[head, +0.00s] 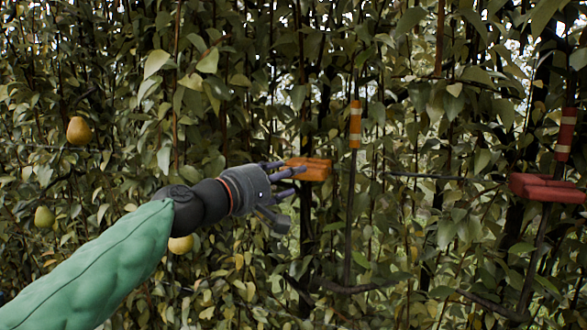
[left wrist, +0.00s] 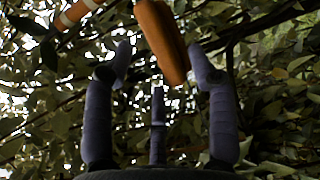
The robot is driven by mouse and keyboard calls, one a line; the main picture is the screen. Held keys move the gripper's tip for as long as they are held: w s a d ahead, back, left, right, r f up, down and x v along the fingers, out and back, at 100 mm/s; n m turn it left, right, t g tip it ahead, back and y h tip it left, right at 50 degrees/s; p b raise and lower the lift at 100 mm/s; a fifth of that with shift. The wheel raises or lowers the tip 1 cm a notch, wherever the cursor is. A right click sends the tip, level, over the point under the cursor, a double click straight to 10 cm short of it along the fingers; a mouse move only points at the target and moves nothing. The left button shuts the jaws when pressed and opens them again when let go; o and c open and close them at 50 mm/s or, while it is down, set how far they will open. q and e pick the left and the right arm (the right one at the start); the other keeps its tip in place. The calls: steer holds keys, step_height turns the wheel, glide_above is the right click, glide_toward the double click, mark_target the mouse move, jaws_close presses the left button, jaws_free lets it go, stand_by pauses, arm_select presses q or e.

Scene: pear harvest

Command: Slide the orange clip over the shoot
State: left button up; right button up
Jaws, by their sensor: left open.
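The orange clip (head: 309,170) is a block-like piece near the middle of the head view, left of the shoot. The shoot (head: 350,215) is a thin dark upright stem with an orange and white band (head: 355,125) above the clip's height. The clip appears apart from the shoot. My left gripper (head: 292,190) is open with its fingertips at the clip's left end. In the left wrist view the clip (left wrist: 162,40) lies between the spread fingertips of my left gripper (left wrist: 160,58), and a banded stem (left wrist: 78,13) shows at top left. My right gripper is out of view.
A red clip (head: 548,188) and a second shoot with a red and white band (head: 566,135) are at the right. Pears (head: 79,130) hang at the left. Dense leaves and thin branches fill the background, with a dark branch (head: 350,288) low near the shoot.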

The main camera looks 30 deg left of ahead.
arm_select(q)
steer(key=shift+w+d, duration=0.2)
steer(key=shift+w, duration=1.05)
